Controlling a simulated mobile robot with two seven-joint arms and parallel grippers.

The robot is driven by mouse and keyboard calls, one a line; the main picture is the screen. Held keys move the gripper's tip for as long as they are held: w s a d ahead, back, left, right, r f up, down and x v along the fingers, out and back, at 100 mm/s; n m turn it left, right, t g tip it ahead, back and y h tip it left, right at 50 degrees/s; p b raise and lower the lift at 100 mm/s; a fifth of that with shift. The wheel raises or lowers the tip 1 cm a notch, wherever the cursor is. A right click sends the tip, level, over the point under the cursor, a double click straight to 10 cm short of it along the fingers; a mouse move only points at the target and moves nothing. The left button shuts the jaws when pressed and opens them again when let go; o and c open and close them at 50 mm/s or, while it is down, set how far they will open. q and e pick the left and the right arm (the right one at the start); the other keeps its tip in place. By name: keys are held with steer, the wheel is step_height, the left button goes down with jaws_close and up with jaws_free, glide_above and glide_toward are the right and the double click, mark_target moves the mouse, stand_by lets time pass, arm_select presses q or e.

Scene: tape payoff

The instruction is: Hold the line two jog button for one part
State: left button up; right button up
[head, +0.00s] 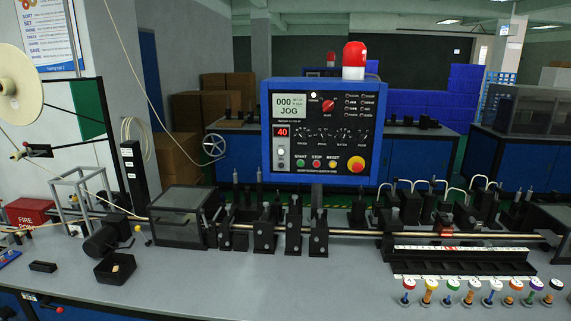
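A blue-framed control panel (320,173) stands on a post behind the bench. Its display (285,106) reads 000 and JOG. A red selector knob (328,105) is right of the display, and a red readout (282,132) shows 40. Below the readout are a small white button (281,152) and a dark one under it. A green start button (300,163), a red stop button (316,163) and a yellow reset button (333,163) form a row beside a large red mushroom button (356,164). I cannot read which button is the line two jog. Neither gripper is in view.
A red beacon (354,55) tops the panel. A long rod with black stands (318,235) crosses the bench (230,285) below it. A clear-sided box (180,215) and a black tray (115,268) are left. Several numbered coloured pegs (467,292) stand front right. The front middle bench is clear.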

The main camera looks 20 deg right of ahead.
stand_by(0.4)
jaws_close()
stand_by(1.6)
